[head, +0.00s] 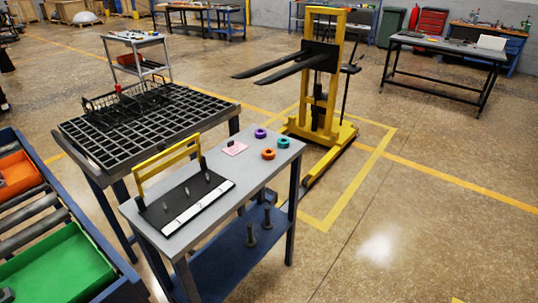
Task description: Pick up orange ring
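The orange ring (268,157) lies flat near the right end of the grey-topped workbench (220,168). A purple ring (260,135) lies a little behind it, and a teal ring (283,145) lies behind it to the right. The three rings are apart from one another. Neither of my grippers shows in the head view.
A pink card (234,149) lies left of the rings. A black board with a white strip (199,207) and a yellow frame (166,158) occupy the bench's left half. A black grid table (100,168) stands behind left. A yellow lift truck (318,134) stands behind the bench.

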